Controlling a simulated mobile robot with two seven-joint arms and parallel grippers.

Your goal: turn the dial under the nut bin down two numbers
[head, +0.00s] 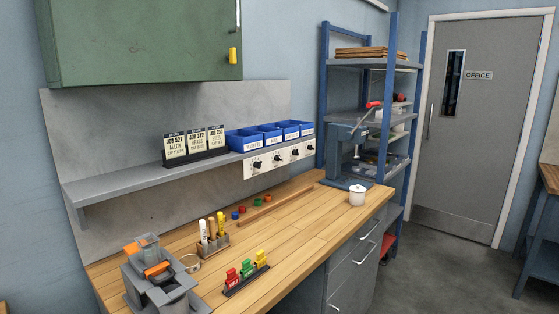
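Blue bins (246,141) stand in a row on the grey wall shelf (125,180). Each has a white label; the print is too small for me to tell surely which is the nut bin. Below them, a white panel (267,163) on the shelf's front edge carries a row of dark dials: one at the left end (257,165), others to its right (277,159) (295,153). Their numbers and pointer settings are too small to read. My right gripper is out of view.
Job cards (195,144) stand on the shelf left of the bins.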

